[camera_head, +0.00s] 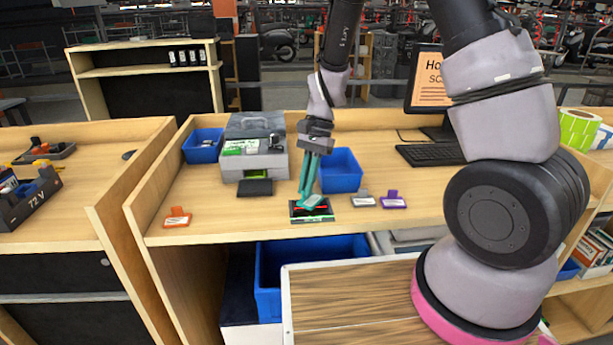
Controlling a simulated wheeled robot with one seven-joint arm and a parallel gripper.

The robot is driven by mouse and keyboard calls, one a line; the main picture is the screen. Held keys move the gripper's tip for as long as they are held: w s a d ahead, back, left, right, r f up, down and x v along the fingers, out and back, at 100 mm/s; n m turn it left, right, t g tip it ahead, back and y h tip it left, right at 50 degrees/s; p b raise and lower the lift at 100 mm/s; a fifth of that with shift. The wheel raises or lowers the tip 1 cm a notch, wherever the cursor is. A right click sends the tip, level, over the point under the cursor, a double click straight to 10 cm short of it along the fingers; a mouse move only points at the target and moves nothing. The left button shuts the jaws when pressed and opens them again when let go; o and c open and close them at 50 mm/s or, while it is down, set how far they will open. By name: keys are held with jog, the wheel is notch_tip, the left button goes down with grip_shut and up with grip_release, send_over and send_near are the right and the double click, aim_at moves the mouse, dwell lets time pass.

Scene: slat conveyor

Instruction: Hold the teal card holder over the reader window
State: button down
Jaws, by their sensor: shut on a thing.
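My gripper (308,184) points down with its long teal fingers at the middle of the desk. It is shut on the teal card holder (313,201), which shows at the fingertips, tilted. The reader (299,217) is a flat black device on the desk directly below, with red and green lit parts on its face. The card holder overlaps the reader's window in this view and hides part of it. I cannot tell how large the gap between them is, or whether they touch.
An orange holder (177,218) lies at the left; grey (363,200) and purple (394,201) ones lie right of the reader. A grey printer (254,160) and blue bins (203,146) (341,171) stand behind. A monitor (429,84) and keyboard (431,153) are at the back right.

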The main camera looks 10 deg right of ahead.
jog(key=shift+f, duration=0.15)
jog(key=shift+r, duration=3)
